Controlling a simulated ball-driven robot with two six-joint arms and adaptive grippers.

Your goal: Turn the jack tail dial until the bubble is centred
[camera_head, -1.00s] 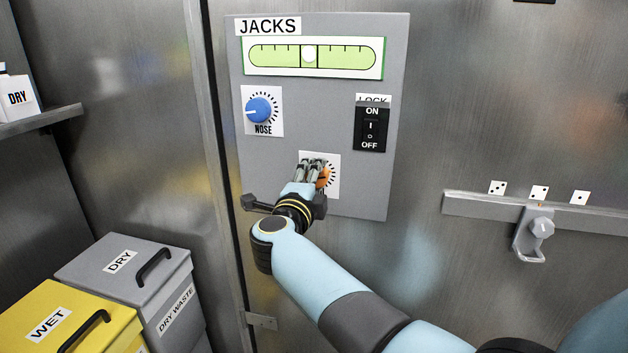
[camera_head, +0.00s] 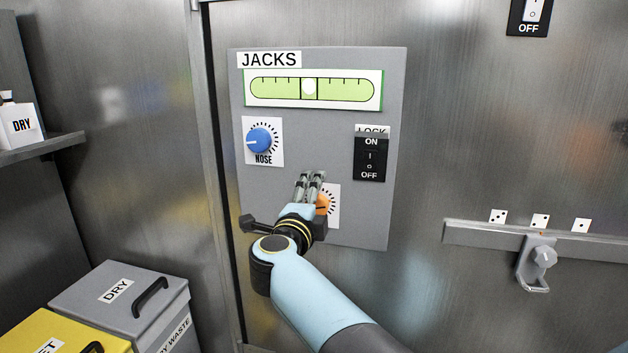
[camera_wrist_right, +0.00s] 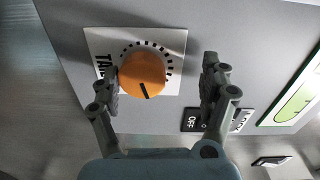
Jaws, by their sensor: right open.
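The orange tail dial (camera_head: 323,205) sits low on the grey jacks panel, partly hidden by my right gripper (camera_head: 311,177). In the right wrist view the dial (camera_wrist_right: 142,73) has its dark pointer mark toward the bottom of the picture. My right gripper (camera_wrist_right: 162,82) is open and holds nothing. Its left finger is close beside the dial, with a wide gap to the other finger; I cannot tell if it touches. The level vial (camera_head: 345,90) is at the panel's top. Its pale bubble (camera_head: 309,86) lies between the two middle lines. My left gripper is out of view.
The blue nose dial (camera_head: 259,140) is above left of the tail dial. The black lock switch (camera_head: 371,158) is above right. A latch (camera_head: 537,262) is on the wall at right. Grey (camera_head: 100,297) and yellow (camera_head: 50,335) bins stand at lower left.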

